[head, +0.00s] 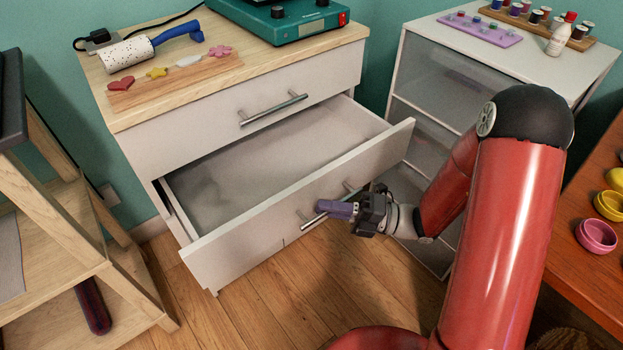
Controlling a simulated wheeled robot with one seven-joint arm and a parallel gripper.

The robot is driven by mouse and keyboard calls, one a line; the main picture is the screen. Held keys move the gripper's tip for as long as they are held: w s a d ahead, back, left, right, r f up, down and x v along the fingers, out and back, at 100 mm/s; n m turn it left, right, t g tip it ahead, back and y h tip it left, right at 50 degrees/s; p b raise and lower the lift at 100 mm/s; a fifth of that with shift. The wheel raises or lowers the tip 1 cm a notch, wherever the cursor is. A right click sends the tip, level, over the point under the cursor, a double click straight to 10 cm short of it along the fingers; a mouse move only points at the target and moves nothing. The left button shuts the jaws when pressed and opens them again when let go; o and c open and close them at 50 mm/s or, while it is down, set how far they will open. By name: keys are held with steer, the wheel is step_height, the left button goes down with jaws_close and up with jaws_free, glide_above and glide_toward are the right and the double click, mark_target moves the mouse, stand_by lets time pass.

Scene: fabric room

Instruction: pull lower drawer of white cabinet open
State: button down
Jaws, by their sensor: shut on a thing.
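The white cabinet (150,160) has a light wooden top and two drawers. The upper drawer (200,122) is shut, with a metal bar handle (272,107). The lower drawer (240,245) is pulled well out, and its inside looks empty. Its metal bar handle (311,223) is partly hidden behind my gripper. My gripper (322,207) is shut on this handle, reaching in from the right, with its purple fingers at the bar.
A teal device (290,25), a lint roller (128,52) and a board with small shapes (180,72) lie on the cabinet top. A white drawer unit (440,60) stands at right. A wooden shelf (60,235) stands left, an orange-brown table (602,180) far right. Floor in front is clear.

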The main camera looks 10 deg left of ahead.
steer(key=shift+s+d+p, duration=0.45)
steer(key=shift+s+d, duration=0.9)
steer(key=shift+d, duration=0.2)
steer(key=c, duration=1.5)
jaws_free()
